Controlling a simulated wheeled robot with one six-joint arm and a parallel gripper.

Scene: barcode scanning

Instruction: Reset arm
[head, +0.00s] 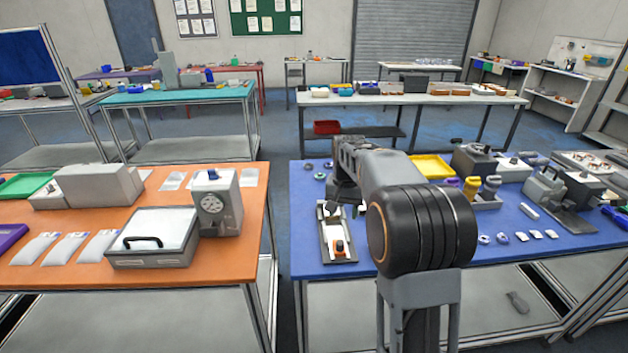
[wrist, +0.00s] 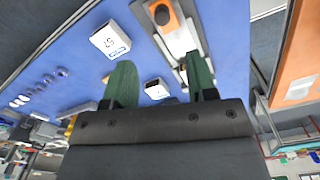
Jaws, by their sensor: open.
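My arm (head: 420,215) rises in front of the blue table (head: 375,255) in the head view and reaches out over it. A white block marked 57 (wrist: 110,40) lies on the blue top to the left of the fingers. A smaller white block (wrist: 156,88) shows between the fingers. A grey holder with an orange and black device (wrist: 164,16) lies by the right finger; it also shows in the head view (head: 338,248).
An orange table (head: 235,265) stands to the left across a gap, with a dial box (head: 212,205) and a handled case (head: 152,240).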

